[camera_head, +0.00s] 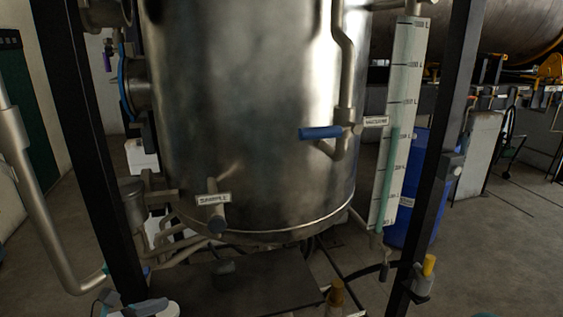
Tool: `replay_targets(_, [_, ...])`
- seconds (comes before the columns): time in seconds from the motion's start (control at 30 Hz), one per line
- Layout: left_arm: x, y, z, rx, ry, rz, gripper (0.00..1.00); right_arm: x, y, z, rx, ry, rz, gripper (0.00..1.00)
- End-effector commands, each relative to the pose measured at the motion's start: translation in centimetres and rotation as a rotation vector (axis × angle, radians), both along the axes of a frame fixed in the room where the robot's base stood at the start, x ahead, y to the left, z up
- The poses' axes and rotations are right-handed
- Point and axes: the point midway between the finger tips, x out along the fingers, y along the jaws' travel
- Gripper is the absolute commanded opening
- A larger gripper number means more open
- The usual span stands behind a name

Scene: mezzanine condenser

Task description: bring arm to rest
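Neither of my grippers can be made out in the head view. A white and grey piece with a bluish part (140,307) is cut off by the bottom edge at the left. I cannot tell whether it is part of my arm. A large steel tank (250,110) fills the middle. A blue-handled valve (321,132) sits on a pipe at its right front, beside a small label plate (376,121). A labelled sample outlet (214,200) is low on the tank's front.
Dark upright posts stand left (85,130) and right (445,130) of the tank. A graduated level tube (402,120) and a blue drum (415,185) are at the right. A yellow-topped fitting (428,266) is on the right post. Open floor (500,240) lies at the right.

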Motion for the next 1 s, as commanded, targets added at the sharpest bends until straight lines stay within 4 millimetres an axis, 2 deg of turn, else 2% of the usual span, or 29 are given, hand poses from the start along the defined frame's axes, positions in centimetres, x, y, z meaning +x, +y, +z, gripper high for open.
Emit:
replay_targets(0.13, [0.1, 0.0, 0.0, 0.000, 0.000, -0.001, 1.00, 0.0, 0.0, 0.0, 0.000, 0.000, 0.000, 0.43])
replay_targets(0.17, [0.2, -1.1, -0.6, -0.008, 0.013, -0.025, 1.00, 0.0, 0.0, 0.0, 0.000, 0.000, 0.000, 0.43])
replay_targets(0.37, [-0.7, -5.1, -5.2, -0.043, 0.121, -0.131, 1.00, 0.0, 0.0, 0.0, 0.000, 0.000, 0.000, 0.43])
replay_targets(0.57, [-4.0, -8.7, -10.5, 0.006, 0.235, -0.291, 1.00, 0.0, 0.0, 0.0, 0.000, 0.000, 0.000, 0.43])
replay_targets(0.67, [-6.8, -10.4, -13.9, 0.075, 0.294, -0.411, 1.00, 0.0, 0.0, 0.0, 0.000, 0.000, 0.000, 0.43])
replay_targets(0.73, [-9.6, -11.5, -16.8, 0.151, 0.330, -0.529, 1.00, 0.0, 0.0, 0.0, 0.000, 0.000, 0.000, 0.43])
replay_targets(0.77, [-11.1, -11.9, -18.1, 0.191, 0.341, -0.590, 1.00, 0.0, 0.0, 0.0, 0.000, 0.000, 0.000, 0.43])
replay_targets(0.83, [-15.3, -12.6, -21.8, 0.319, 0.349, -0.784, 1.00, 0.0, 0.0, 0.0, 0.000, 0.000, 0.000, 0.43])
replay_targets(0.9, [-19.9, -12.4, -25.5, 0.481, 0.293, -1.037, 1.00, 0.0, 0.0, 0.0, 0.000, 0.000, 0.000, 0.43])
replay_targets(1.0, [-23.8, -11.3, -29.3, 0.702, 0.078, -1.378, 1.00, 0.0, 0.0, 0.0, 0.000, 0.000, 0.000, 0.43])
